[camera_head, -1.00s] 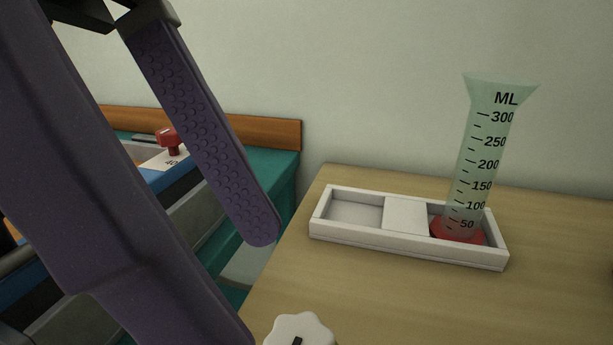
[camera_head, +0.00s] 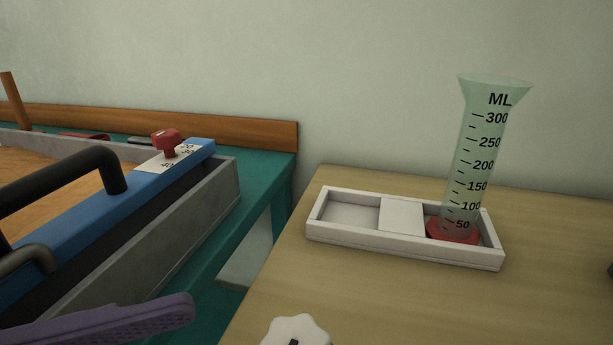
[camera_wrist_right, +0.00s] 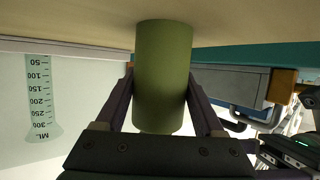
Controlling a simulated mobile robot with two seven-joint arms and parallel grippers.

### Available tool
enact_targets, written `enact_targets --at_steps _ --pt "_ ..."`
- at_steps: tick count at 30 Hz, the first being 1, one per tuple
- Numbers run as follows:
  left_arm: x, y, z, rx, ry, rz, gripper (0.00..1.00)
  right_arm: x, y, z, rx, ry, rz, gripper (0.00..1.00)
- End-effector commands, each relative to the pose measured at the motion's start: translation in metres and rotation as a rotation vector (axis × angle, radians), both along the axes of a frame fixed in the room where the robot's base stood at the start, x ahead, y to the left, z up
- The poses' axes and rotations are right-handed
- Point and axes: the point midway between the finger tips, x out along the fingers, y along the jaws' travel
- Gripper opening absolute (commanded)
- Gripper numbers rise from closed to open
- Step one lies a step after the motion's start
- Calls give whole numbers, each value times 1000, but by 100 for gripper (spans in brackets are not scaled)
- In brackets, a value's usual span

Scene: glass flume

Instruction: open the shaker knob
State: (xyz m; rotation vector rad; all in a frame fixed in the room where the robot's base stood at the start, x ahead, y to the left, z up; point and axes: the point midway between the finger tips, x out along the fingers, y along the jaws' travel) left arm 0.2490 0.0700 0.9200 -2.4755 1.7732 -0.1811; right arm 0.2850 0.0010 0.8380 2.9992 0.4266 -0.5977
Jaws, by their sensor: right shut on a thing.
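A red knob (camera_head: 167,141) stands on a white scale plate with numbers, on the blue rail (camera_head: 90,205) of a grey-walled box at left. A white lobed knob (camera_head: 296,330) with a black mark is cut off by the bottom edge. I cannot tell from labels which is the shaker knob. One purple finger of my left gripper (camera_head: 130,318) shows at the lower left, below the red knob and apart from it; the rest is out of frame. In the right wrist view, my right gripper (camera_wrist_right: 162,78) is shut on a green cylinder (camera_wrist_right: 163,60) near the wooden surface.
A white tray (camera_head: 395,241) on the wooden table (camera_head: 400,300) holds a green measuring cylinder (camera_head: 477,150) with a red base. Black handles (camera_head: 60,165) rise from the box at left. A teal bench (camera_head: 262,185) and a gap lie between box and table.

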Motion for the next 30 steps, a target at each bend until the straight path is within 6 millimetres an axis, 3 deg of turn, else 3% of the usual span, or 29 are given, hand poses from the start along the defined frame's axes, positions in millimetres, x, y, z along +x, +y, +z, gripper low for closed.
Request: enact_targets --at_steps 4,8,21,30 --pt "-1 10 -15 -8 130 57 74 0 0 0 0 0 0 6" --pt "3 3 -17 -13 154 70 74 0 0 0 0 0 0 6" --pt "36 -77 -16 -13 148 67 74 0 0 0 0 0 0 6" --pt "44 -98 -17 -10 151 66 74 0 0 0 0 0 0 6"
